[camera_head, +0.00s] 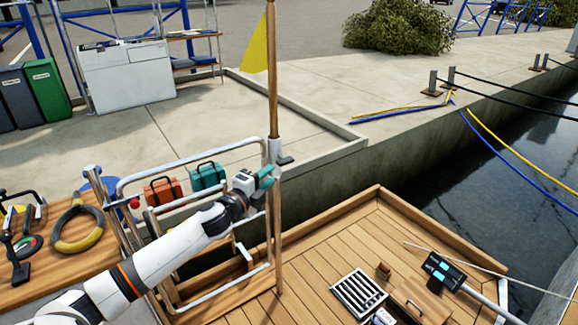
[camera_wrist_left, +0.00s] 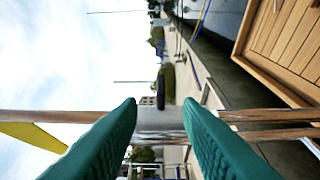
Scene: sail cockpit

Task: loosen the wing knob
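The wing knob (camera_head: 286,160) is a small dark piece on the grey metal socket (camera_head: 273,150) that holds the wooden flagstaff (camera_head: 272,75) upright. My left gripper (camera_head: 267,177) has teal fingers and is close to the socket, just below and left of the knob. In the left wrist view the fingers (camera_wrist_left: 161,108) are apart. The dark knob (camera_wrist_left: 160,92) shows edge-on in the gap between them, with clear space on both sides. The pale socket (camera_wrist_left: 158,122) lies behind that gap. Contact is not visible. My right gripper is not in view.
A metal rail (camera_head: 190,155) stands around my left arm, with an orange case (camera_head: 163,193) and a teal case (camera_head: 207,176) near it. A yellow flag (camera_head: 256,48) hangs from the staff.

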